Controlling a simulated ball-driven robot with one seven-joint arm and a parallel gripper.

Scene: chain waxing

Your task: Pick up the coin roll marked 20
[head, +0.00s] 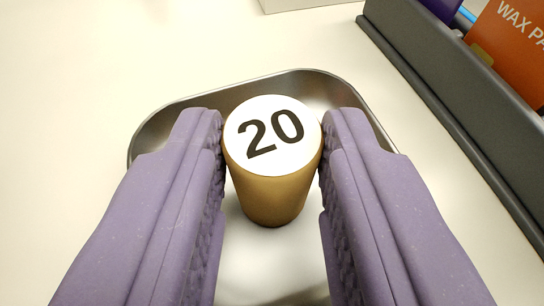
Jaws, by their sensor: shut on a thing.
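The coin roll marked 20 (268,190) is a tan upright cylinder with a white top bearing a black 20. It is in the middle of the head view, over a shiny metal tray (160,128). My gripper (272,150) has two purple padded fingers, one on each side of the roll. The fingers are shut on the roll near its upper part. The roll's base shows between the fingers; I cannot tell whether it touches the tray. The fingers hide parts of the tray's left and right sides.
A dark grey bin (450,110) runs along the right side, holding an orange box (512,50) with partly visible "WAX PA" lettering and a purple item (440,8). A pale edge of something (300,4) shows at the top. The light table (80,80) is clear on the left.

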